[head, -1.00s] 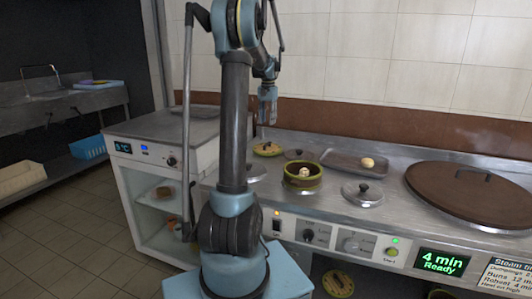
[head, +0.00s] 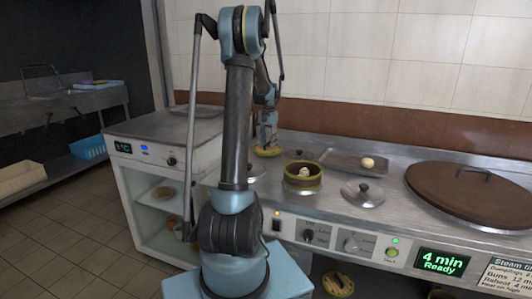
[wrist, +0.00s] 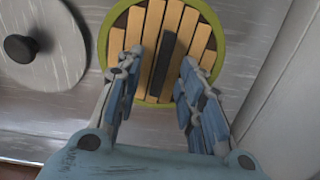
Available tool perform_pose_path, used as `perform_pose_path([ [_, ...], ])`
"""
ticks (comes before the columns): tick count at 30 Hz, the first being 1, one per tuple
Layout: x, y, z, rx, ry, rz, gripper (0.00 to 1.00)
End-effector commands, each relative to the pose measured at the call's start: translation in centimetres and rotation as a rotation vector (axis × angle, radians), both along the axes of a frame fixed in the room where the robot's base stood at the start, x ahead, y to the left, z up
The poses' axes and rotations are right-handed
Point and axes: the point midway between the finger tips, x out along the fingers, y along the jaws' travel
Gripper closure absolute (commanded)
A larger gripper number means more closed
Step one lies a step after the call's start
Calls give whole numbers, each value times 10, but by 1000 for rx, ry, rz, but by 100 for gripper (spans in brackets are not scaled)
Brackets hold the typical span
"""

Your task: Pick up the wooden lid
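The wooden lid (head: 268,153) lies at the back of the steel counter, partly hidden by my gripper (head: 267,142). In the wrist view the lid (wrist: 150,25) is a round disc of light slats with a green rim and a dark bar handle (wrist: 163,62) across it. My gripper (wrist: 160,78) is open above the lid, its fingers on either side of the handle's near end. I see a gap between each finger and the handle. Whether the fingertips touch the slats cannot be told.
A green-rimmed pot (head: 302,180) with a pale bun in it stands in front. Metal lids (head: 363,195) lie nearby, one with a black knob (wrist: 20,48) beside the wooden lid. A tray (head: 345,162) holds another bun (head: 367,163). A large brown cover (head: 470,195) fills the right.

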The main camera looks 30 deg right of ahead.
Motion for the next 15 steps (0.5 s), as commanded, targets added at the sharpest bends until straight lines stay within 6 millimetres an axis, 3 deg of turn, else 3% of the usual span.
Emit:
perform_pose_path([
  [8,0,0,-3,0,0,0,65],
  [12,0,0,-3,0,0,0,97],
  [15,0,0,-3,0,0,0,100],
])
